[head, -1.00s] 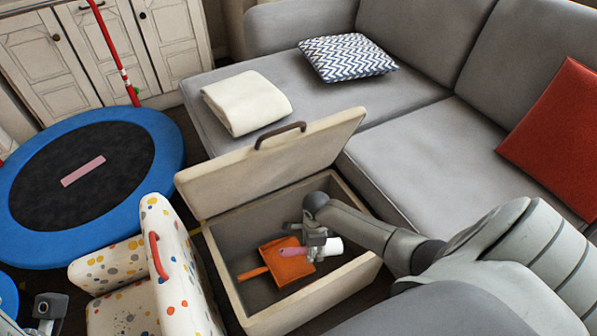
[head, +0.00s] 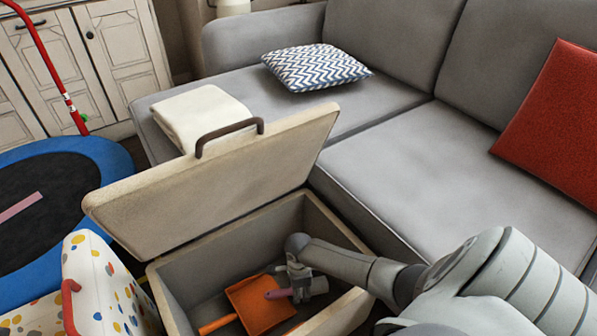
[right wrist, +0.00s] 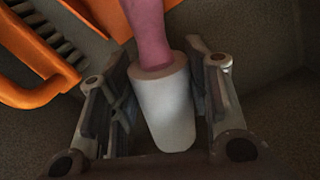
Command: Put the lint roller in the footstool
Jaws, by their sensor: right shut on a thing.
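The lint roller, with a white roll and a pink handle, shows in the right wrist view (right wrist: 163,105) and its white end shows in the head view (head: 319,285). My right gripper (right wrist: 160,115) is shut on the white roll, one finger on each side. In the head view my right gripper (head: 300,290) is down inside the open footstool (head: 165,300), below its rim. The footstool is a beige box with its lid (head: 215,185) raised. Whether the roller touches the floor of the box cannot be told. My left gripper is out of view.
An orange dustpan (head: 260,305) lies in the footstool beside the roller, and it also shows in the right wrist view (right wrist: 25,60). The grey sofa (head: 420,170) borders the footstool. A dotted chair (head: 100,285) and a blue-rimmed trampoline (head: 105,160) stand at left.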

